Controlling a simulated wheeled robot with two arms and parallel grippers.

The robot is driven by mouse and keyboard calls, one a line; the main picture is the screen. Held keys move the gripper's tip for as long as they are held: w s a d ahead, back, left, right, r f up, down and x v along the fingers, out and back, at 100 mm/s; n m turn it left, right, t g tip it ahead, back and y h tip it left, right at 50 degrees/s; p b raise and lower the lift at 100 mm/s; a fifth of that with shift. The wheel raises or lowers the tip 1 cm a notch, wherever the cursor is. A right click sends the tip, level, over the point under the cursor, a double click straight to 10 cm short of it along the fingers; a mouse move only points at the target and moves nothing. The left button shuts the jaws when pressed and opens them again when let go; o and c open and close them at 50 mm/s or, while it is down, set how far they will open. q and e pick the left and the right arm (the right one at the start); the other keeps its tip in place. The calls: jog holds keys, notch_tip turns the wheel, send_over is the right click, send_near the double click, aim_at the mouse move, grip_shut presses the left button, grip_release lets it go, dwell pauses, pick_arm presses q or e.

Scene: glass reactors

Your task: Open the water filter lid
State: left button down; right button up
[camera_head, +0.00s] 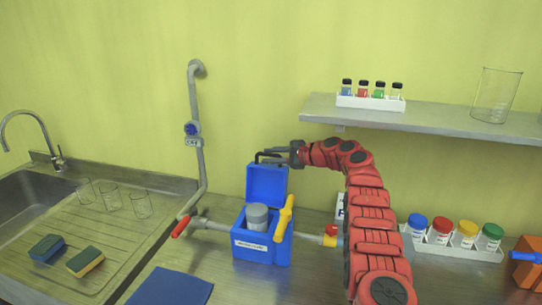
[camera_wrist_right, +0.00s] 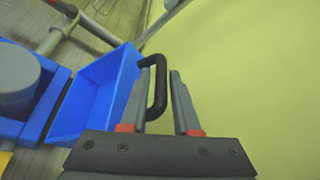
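The blue water filter box (camera_head: 262,246) stands on the metal counter with a grey cylinder (camera_head: 257,216) inside. Its blue lid (camera_head: 267,184) is raised and stands upright at the back edge. My right gripper (camera_head: 270,158) is at the lid's top edge, by the black handle (camera_head: 268,154). In the right wrist view, the handle (camera_wrist_right: 161,80) lies between the two spread fingers of my right gripper (camera_wrist_right: 161,90). One finger is between the handle bar and the lid (camera_wrist_right: 100,95); the other stands clear of the bar. My left gripper is out of view.
A shelf (camera_head: 440,119) holds vials and a beaker. A blue cloth (camera_head: 170,288) lies in front.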

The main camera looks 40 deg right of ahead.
grip_shut()
dwell(1.4)
